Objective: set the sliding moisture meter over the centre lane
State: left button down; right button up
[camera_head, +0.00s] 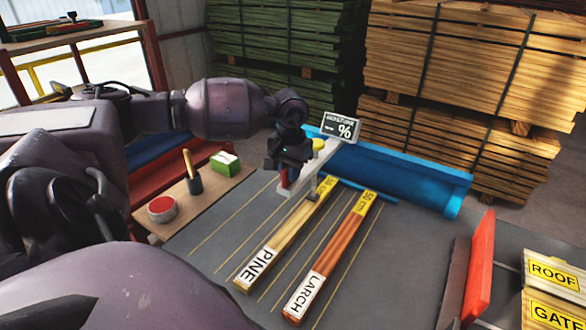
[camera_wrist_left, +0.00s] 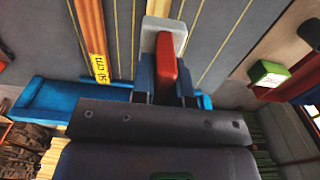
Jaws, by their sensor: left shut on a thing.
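The moisture meter, with its dark percent sign (camera_head: 341,127) and pale grey arm (camera_head: 318,167), stands at the far side of the grey table, its arm reaching over the far end of the PINE boards (camera_head: 285,240). My left gripper (camera_head: 287,170) is shut on the meter's red handle, which shows between the two fingers in the left wrist view (camera_wrist_left: 167,62). The grey end of the meter arm (camera_wrist_left: 163,38) is just beyond the handle. The LARCH boards (camera_head: 330,255) lie to the right of PINE, clear of the arm. My right gripper is out of view.
A blue trough (camera_head: 400,175) runs along the table's far edge. A red upright panel (camera_head: 480,265) stands at right. Thin lane lines mark the table.

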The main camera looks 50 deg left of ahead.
pick_arm(q)
jog(key=c, duration=1.1)
grip_release()
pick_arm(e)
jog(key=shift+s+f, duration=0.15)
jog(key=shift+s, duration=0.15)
pick_arm(q)
jog(key=shift+r, duration=0.15)
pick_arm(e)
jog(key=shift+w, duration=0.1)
pick_arm(q)
jog(key=shift+r, duration=0.25)
notch_tip(320, 180, up, 9)
jog(key=shift+r, duration=0.5)
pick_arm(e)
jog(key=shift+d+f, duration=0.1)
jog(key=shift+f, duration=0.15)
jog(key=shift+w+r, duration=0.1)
